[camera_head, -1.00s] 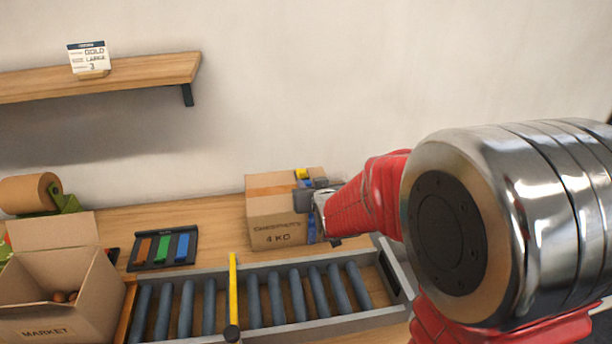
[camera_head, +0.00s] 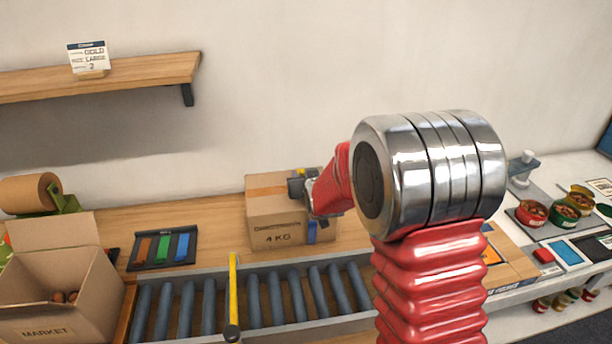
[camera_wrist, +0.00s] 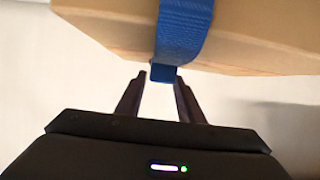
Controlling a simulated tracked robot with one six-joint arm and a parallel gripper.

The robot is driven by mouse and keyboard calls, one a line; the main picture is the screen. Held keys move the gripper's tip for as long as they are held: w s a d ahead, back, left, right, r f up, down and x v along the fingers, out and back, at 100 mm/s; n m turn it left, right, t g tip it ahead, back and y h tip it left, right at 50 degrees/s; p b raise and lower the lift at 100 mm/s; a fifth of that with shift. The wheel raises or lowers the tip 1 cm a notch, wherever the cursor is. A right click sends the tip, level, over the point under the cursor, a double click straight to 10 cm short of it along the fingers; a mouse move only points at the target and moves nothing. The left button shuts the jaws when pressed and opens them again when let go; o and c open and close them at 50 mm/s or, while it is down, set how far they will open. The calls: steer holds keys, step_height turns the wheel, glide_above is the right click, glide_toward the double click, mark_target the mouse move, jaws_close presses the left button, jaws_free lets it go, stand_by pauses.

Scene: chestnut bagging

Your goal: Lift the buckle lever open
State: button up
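A closed cardboard box (camera_head: 275,207) marked 4 KG stands on the wooden bench, with a blue strap (camera_head: 312,232) down its right part. The strap also shows in the wrist view (camera_wrist: 184,28), running over the box edge to a loose-looking blue end. My gripper (camera_wrist: 162,84) is open, with its two fingertips on either side of and just short of this blue end; contact cannot be told. In the head view, my gripper (camera_head: 298,188) is at the upper right of the box and covers part of its top. The buckle lever cannot be made out clearly.
A roller conveyor (camera_head: 250,300) with a yellow bar (camera_head: 233,290) runs in front of the box. A dark tray (camera_head: 163,248) with coloured strips and an open MARKET box (camera_head: 60,290) are at left. Bowls (camera_head: 532,213) stand at right. The wall is close behind.

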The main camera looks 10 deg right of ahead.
steer(key=shift+w+f, duration=0.1)
steer(key=shift+w, duration=0.2)
steer(key=shift+c, duration=0.2)
steer(key=c, duration=0.7)
steer(key=shift+d, duration=0.2)
steer(key=shift+c, duration=0.2)
steer(key=shift+a, duration=0.15)
